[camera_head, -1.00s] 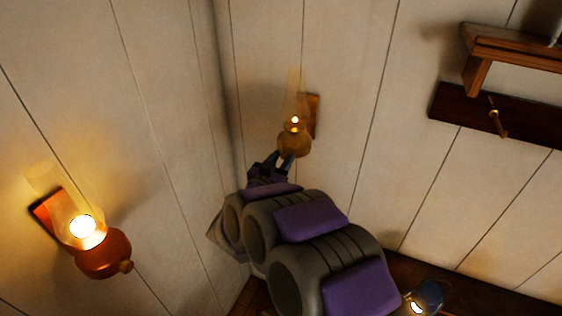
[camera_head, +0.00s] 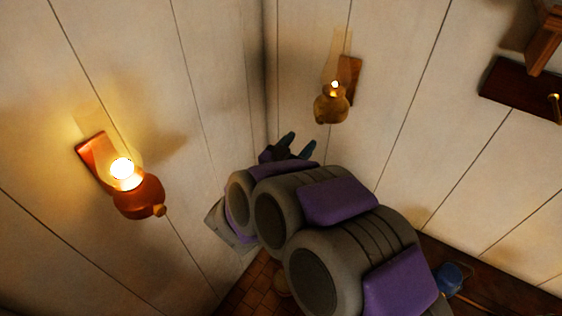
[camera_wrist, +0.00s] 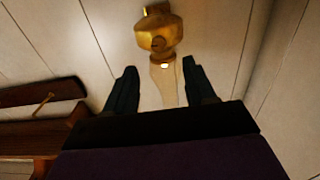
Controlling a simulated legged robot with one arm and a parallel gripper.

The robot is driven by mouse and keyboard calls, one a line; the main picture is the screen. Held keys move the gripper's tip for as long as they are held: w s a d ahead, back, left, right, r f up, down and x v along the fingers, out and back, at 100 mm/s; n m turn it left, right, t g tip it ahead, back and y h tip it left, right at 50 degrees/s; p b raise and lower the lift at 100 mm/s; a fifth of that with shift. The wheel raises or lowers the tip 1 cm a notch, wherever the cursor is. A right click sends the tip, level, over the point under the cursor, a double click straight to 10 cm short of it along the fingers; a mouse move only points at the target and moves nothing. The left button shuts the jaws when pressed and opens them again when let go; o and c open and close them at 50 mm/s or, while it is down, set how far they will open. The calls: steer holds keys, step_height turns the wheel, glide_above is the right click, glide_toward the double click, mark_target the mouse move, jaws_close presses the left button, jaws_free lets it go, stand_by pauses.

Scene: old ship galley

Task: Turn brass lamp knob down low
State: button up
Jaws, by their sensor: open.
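A brass wall lamp (camera_head: 331,108) with a glass chimney and a small flame hangs on a wooden plate right of the wall corner. In the wrist view the brass lamp (camera_wrist: 155,32) is at the top, with its chimney pointing down the picture. A small faceted knob (camera_wrist: 158,43) seems to face the camera on its body. My gripper (camera_head: 301,143) is open and empty, below and left of the lamp in the head view, apart from it. In the wrist view its fingers (camera_wrist: 159,67) lie to either side of the chimney in the picture; the depth between them is unclear.
A copper-coloured lamp (camera_head: 138,196) with a brighter flame hangs on the left wall. A dark board with a brass hook (camera_head: 555,106) and a wooden shelf (camera_head: 546,42) are on the right wall. A blue object (camera_head: 450,278) sits low at right.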

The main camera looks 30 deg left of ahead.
steer(key=s, duration=0.8)
steer(key=shift+a, duration=0.35)
steer(key=shift+w, duration=0.1)
